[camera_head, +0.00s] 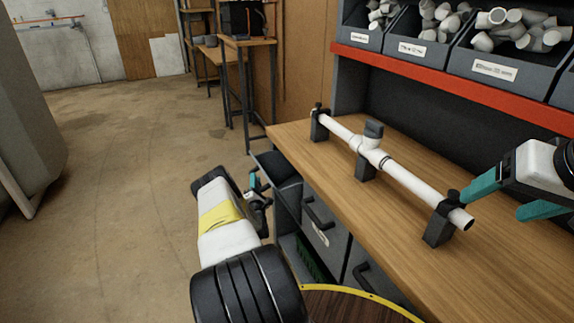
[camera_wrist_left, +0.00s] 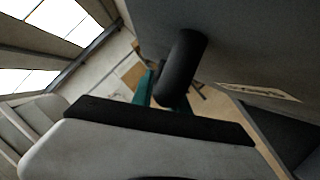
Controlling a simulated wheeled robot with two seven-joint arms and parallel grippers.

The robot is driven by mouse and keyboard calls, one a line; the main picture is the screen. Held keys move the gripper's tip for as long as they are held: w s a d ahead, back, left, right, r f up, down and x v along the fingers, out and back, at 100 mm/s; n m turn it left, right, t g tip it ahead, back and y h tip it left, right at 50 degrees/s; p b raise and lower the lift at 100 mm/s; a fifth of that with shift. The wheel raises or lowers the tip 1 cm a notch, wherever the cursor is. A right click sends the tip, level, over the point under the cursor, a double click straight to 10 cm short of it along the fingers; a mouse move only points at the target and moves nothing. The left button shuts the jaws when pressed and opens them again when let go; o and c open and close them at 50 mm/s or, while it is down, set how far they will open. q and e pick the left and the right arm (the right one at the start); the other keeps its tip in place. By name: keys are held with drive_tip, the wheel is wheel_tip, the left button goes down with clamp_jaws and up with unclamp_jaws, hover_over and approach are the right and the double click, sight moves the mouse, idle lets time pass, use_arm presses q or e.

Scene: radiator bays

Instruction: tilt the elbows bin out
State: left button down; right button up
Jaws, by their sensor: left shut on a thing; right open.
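Under the bench, a grey bin (camera_head: 275,187) at the far left leans out from the front, its dark inside showing at the top. I take it for the elbows bin; its label (camera_wrist_left: 258,92) is too slanted to read. My left gripper (camera_head: 258,190) is at its outer face. In the left wrist view, the teal fingers are shut on the bin's black handle (camera_wrist_left: 181,68), and the grey front lies behind it. What is inside the bin cannot be told. My right gripper (camera_head: 492,205) is open and empty above the bench, beside the white pipe's near end.
The white pipe (camera_head: 410,180) with a tee rests in black holders on the wooden bench (camera_head: 350,205). Another grey bin (camera_head: 325,240) with a handle and label stands closed to the right. Bins of white fittings (camera_head: 418,40) line the shelf. The floor (camera_head: 120,190) at left is clear.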

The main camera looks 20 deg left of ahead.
use_arm(q)
drive_tip(key=s+a+f, duration=0.4)
drive_tip(key=s+f, duration=0.1)
drive_tip(key=f, duration=0.2)
drive_tip(key=shift+f+n, duration=0.25)
drive_tip(key=shift+n, duration=0.05)
drive_tip(key=c, duration=1.3)
unclamp_jaws()
drive_tip(key=v, duration=0.7)
drive_tip(key=shift+s+d+f, duration=0.2)
drive_tip(key=shift+s, duration=0.1)
